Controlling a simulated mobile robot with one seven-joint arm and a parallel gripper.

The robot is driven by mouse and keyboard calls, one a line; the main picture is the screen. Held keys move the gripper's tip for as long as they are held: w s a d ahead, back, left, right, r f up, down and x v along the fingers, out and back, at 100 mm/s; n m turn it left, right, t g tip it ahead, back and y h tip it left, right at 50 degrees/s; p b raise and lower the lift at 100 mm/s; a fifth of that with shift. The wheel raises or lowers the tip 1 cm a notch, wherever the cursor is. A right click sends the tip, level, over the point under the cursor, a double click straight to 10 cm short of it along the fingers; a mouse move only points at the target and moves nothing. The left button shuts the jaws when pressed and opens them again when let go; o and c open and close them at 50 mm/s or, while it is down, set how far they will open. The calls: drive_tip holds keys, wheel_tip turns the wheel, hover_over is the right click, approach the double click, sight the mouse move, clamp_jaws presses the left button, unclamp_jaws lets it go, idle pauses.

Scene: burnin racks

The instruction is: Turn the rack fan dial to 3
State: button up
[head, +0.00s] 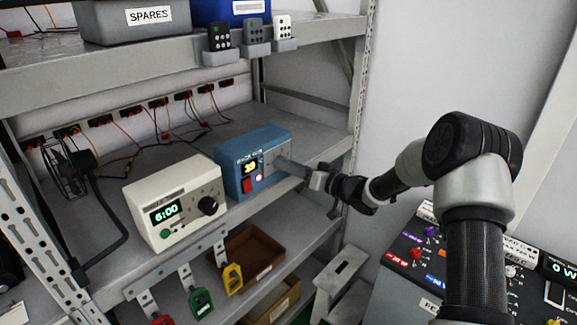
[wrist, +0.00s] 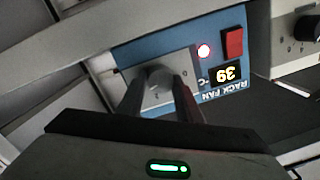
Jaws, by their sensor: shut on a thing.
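The rack fan unit (head: 239,185) is a blue box on the middle shelf, with a display, a red switch and a lit lamp on its front. In the wrist view its blue front (wrist: 190,30) appears upside down, with the label RACK FAN and a display (wrist: 228,73) reading 39. Its grey dial (wrist: 160,78) sits on a light plate. My gripper (wrist: 161,92) is shut on the dial, one finger on each side. In the head view my gripper (head: 285,164) reaches the right part of the unit and hides the dial. The dial's setting cannot be read.
A cream timer box (head: 172,226) showing 6:00, with a black knob, stands left of the fan unit. Remotes (head: 221,40) hang on the upper shelf edge above. Coloured tags (head: 233,278) hang below the shelf. A control panel (head: 415,250) stands at the lower right.

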drive_tip(key=o, duration=1)
drive_tip(key=shift+o, duration=0.2)
drive_tip(key=b+v, duration=0.2)
drive_tip(key=v, duration=1.5)
drive_tip(key=shift+s, duration=0.15)
drive_tip(key=shift+d, duration=0.15)
